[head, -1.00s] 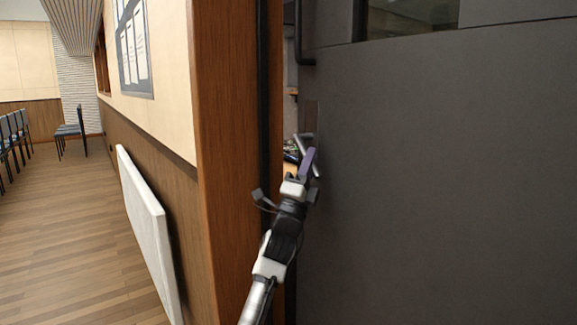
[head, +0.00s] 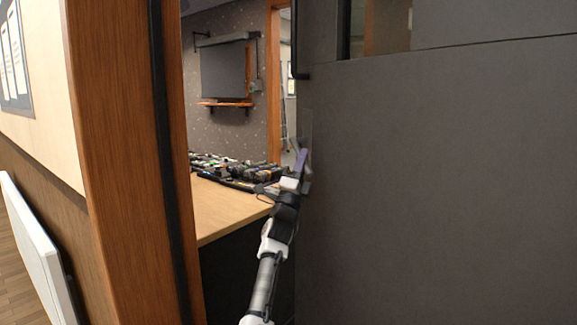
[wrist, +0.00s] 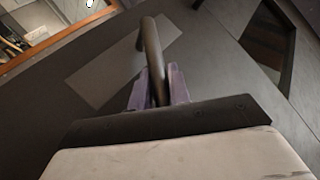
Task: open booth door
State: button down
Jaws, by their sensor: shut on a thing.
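The booth door (head: 430,190) is a large dark grey panel on the right of the head view, with a small window (head: 385,25) near its top. It stands partly open, with a gap between its edge and the wooden frame (head: 115,160). My gripper (head: 303,163) is at the door's left edge. In the wrist view, its purple fingers (wrist: 158,88) are shut around the dark bar of the door handle (wrist: 151,45), with a lighter plate (wrist: 110,72) behind it.
Through the gap, a wooden desk (head: 225,208) carries several dark items of equipment (head: 235,172). A dark screen (head: 225,72) hangs on the far wall. A white panel (head: 35,250) is on the wall at left, beside the frame.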

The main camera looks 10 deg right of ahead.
jog(key=shift+w+d, duration=0.15)
jog(key=c, duration=1.3)
grip_release()
jog(key=shift+c, duration=0.2)
jog(key=shift+d+f, duration=0.1)
jog(key=shift+d, duration=0.05)
jog(key=v, duration=1.4)
